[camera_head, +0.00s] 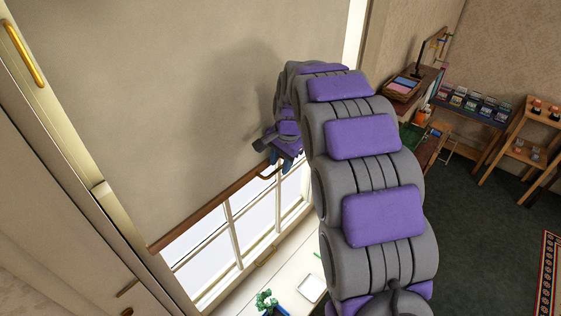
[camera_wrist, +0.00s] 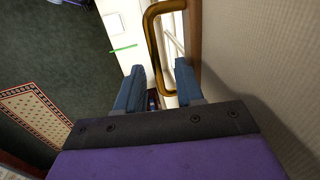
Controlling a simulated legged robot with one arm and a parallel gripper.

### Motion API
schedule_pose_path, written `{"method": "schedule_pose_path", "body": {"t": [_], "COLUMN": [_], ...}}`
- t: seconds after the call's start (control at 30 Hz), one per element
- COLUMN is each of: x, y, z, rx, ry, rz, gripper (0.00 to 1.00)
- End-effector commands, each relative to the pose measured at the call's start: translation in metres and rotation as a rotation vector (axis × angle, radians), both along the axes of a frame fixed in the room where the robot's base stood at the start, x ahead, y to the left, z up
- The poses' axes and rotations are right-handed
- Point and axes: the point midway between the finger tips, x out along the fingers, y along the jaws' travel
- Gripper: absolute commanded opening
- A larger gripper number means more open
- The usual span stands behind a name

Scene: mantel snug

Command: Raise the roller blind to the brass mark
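The beige roller blind (camera_head: 170,95) hangs partly down over the window, with a wooden bottom rail (camera_head: 205,211). A curved brass pull (camera_head: 268,174) is fixed to the rail. The blind's cloth (camera_wrist: 265,60) fills the right of that view. I cannot pick out the brass mark for certain.
The sill (camera_head: 290,268) holds a potted plant (camera_head: 266,301) and a white tray (camera_head: 311,288). Shelves (camera_head: 520,150) and a table of small jars (camera_head: 475,108) stand right; dark carpet (camera_head: 470,220) is open.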

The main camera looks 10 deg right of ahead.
Motion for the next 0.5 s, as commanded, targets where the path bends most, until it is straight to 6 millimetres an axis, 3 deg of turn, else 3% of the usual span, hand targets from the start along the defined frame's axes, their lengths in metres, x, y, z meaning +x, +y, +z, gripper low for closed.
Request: {"method": "schedule_pose_path", "body": {"t": [0.27,0.5], "x": [0.0,-0.004], "y": [0.0,-0.004], "z": [0.002,0.035], "rx": [-0.001,-0.001], "ry": [-0.001,-0.006], "rz": [0.0,0.0], "gripper": [0.37,0.37]}}
